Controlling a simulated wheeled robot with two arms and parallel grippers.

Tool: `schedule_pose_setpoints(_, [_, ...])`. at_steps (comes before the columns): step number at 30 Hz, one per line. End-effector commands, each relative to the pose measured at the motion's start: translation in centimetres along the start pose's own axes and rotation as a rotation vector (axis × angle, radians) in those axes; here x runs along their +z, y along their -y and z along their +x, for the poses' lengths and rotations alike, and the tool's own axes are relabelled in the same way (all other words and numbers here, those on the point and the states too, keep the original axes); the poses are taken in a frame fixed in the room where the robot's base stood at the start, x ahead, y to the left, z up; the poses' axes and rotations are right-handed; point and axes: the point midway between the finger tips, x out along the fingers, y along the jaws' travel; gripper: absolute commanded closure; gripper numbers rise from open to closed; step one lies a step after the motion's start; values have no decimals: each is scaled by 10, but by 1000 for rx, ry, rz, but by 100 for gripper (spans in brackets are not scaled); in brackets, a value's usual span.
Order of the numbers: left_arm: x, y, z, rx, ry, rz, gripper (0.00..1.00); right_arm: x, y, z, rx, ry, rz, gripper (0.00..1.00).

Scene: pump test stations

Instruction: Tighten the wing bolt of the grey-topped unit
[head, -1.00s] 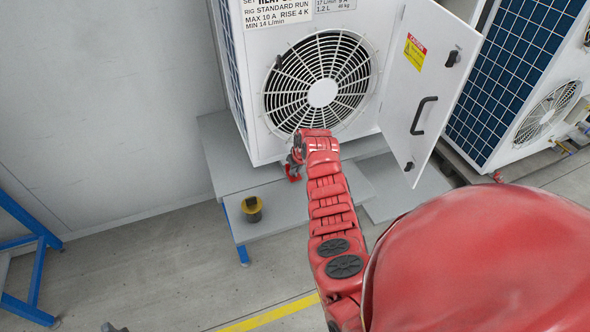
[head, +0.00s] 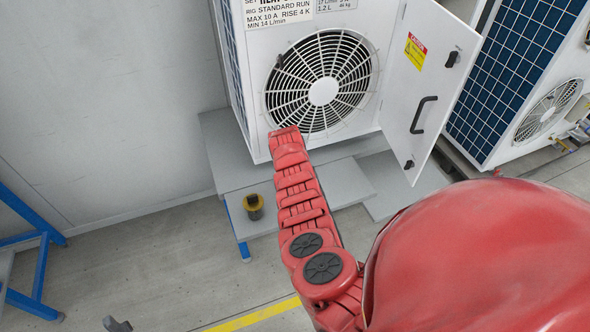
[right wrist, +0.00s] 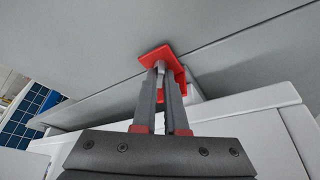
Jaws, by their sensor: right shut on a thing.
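My right gripper (right wrist: 160,90) shows in the right wrist view, its two grey fingers close together at a red bracket (right wrist: 156,56). A small pale piece shows between the fingertips under the red plate; it appears to be the wing bolt, mostly hidden by the fingers. In the head view my own red arm hides the right gripper and the bolt, at the lower front of the white fan unit (head: 262,112). No unit's top shows in the head view, so I cannot tell which has a grey top. My left gripper is not in view.
The unit's white door (head: 425,75) hangs open on its right. A yellow and black part (head: 254,207) stands on the grey platform (head: 345,190) in front. A second unit (head: 510,75) stands at the right. Blue frame legs (head: 40,265) stand at the left.

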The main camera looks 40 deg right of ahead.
Motion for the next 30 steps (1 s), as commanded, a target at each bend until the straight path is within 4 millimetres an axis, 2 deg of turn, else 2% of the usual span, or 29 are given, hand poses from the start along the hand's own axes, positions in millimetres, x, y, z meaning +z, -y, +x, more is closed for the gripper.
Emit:
schedule_pose_setpoints(1, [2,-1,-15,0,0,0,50,3,3,7,13,-1,39,100])
schedule_pose_setpoints(3, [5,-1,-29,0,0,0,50,3,3,9,38,-3,101,100])
schedule_pose_setpoints(8, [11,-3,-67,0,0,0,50,3,4,12,95,-5,243,100])
schedule_pose_setpoints(15, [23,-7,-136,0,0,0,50,3,5,14,180,-4,458,100])
schedule_pose_setpoints(18, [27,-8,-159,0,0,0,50,2,3,12,215,-4,535,100])
schedule_pose_setpoints(30, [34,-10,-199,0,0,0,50,0,3,5,285,1,684,100])
